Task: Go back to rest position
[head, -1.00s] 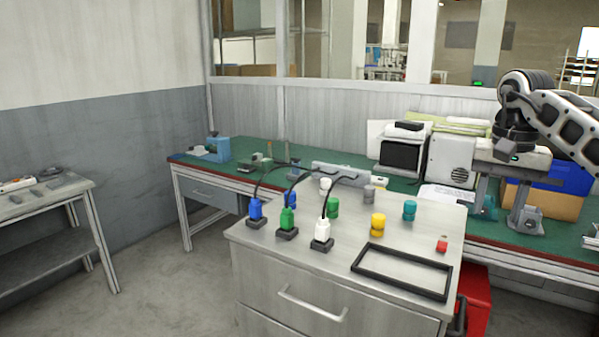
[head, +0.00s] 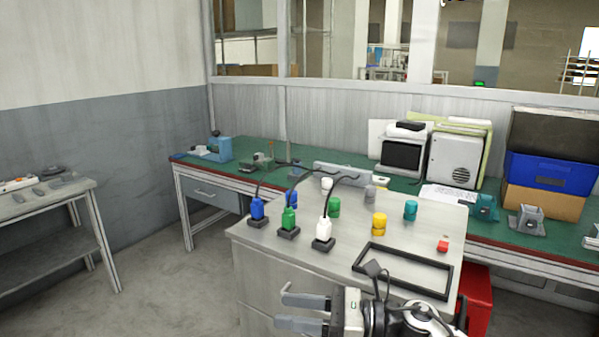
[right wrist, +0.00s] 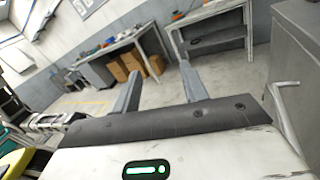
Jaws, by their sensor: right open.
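My right gripper (head: 292,312) is low in front of the metal cabinet (head: 268,240) in the head view. Its two fingers are spread apart with nothing between them. In the right wrist view the gripper (right wrist: 160,88) points out over bare floor, with the cabinet side (right wrist: 298,60) at the right. My left gripper is not in view in the head view. On the cabinet top stand blue (head: 257,209), green (head: 289,219) and white (head: 324,230) plugs with black cables, and several coloured cylinders, including a yellow one (head: 379,223) and a teal one (head: 410,210).
A black frame (head: 360,262) and a small red piece (head: 443,243) lie on the cabinet's right part. A green workbench (head: 262,152) runs behind. A red bin (head: 478,297) stands to the right. A grey side table (head: 40,200) is at left, with free floor between.

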